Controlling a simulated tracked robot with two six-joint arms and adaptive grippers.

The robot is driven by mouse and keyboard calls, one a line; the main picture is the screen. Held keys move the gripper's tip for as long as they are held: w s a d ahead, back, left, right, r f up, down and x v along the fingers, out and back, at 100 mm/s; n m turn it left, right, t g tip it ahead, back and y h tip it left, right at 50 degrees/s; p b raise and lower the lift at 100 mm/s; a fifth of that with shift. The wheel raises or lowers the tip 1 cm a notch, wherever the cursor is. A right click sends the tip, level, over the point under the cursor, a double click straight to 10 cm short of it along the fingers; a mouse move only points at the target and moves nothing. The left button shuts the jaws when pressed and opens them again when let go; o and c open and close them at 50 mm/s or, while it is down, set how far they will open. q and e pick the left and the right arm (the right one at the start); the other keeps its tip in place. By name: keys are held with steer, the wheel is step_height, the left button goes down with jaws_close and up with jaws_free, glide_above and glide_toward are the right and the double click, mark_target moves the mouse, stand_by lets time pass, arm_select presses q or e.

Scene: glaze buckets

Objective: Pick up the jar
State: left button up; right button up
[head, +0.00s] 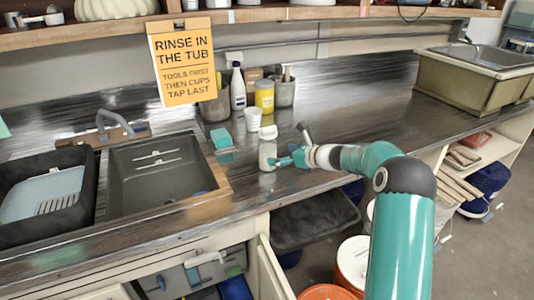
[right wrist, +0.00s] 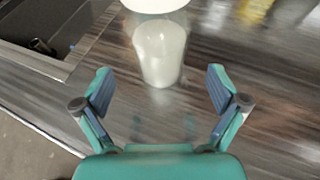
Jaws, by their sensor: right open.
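A small pale, translucent jar (head: 267,152) with a white lid stands upright on the counter, right of the sink and near the front edge. In the right wrist view the jar (right wrist: 160,55) is ahead of the fingers, centred between them, its white top cut by the upper edge. My right gripper (head: 283,160) is just right of the jar in the head view. In the right wrist view my right gripper (right wrist: 160,82) is open, with fingers spread wide and nothing held. My left gripper is not in view.
A white cup (head: 253,118) and a teal sponge (head: 222,141) stand behind and left of the jar. A yellow container (head: 264,96) and a white bottle (head: 238,87) are farther back. The sink (head: 155,175) lies left. The counter (head: 355,110) is clear to the right.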

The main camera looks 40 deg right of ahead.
mark_target(268, 155)
steer(key=shift+x, duration=1)
steer(key=p+x, duration=0.1)
steer(key=x, duration=0.1)
steer(key=p+x, duration=0.1)
steer(key=x, duration=0.2)
steer(key=shift+s+f, duration=0.15)
steer(key=shift+f, duration=0.25)
steer(key=shift+r, duration=0.1)
steer(key=c, duration=1.6)
steer(key=shift+c, duration=0.2)
step_height(268, 155, up, 20)
steer(key=p, duration=0.3)
